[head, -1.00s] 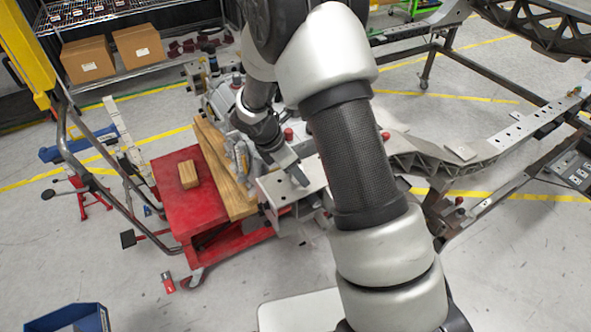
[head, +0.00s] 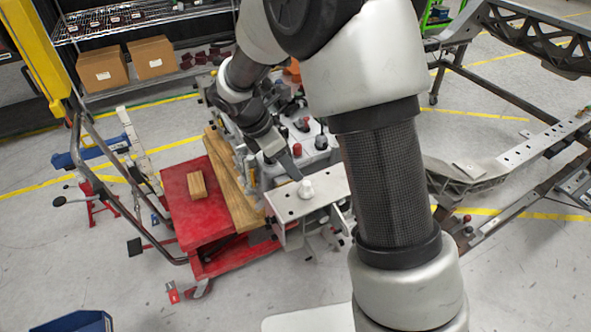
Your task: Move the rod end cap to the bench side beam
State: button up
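A small white piece, which looks like the rod end cap (head: 306,189), stands on top of the pale metal bench side beam (head: 328,186) at the front of the red cart. My gripper (head: 294,176) points down just behind and to the left of the cap, low over the beam's rear edge. A narrow dark finger shows, but the gap between the fingers does not. The cap shows clear of the gripper from this side; whether they touch, I cannot tell.
The red cart (head: 183,214) carries a wooden block (head: 197,185) and wooden boards (head: 232,190). A grey machine assembly with red and black knobs (head: 305,130) sits behind the beam. A metal chassis frame (head: 480,178) stands to the right. A blue bin (head: 75,322) is at the lower left.

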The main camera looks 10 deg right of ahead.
jog(key=s+d+r+m+t+y, duration=0.2)
jog(key=s+r+m, duration=0.7)
jog(key=s+m, duration=0.1)
jog(key=s+d+r+m+t+y, duration=0.2)
jog(key=s+d+r+m, duration=0.1)
jog(key=s+r+m, duration=0.6)
jog(key=s+m, duration=0.2)
jog(key=s, duration=0.2)
jog(key=shift+s+d+r+m+y, duration=0.25)
jog(key=shift+d+r+m+y, duration=0.05)
jog(key=shift+r+y, duration=0.1)
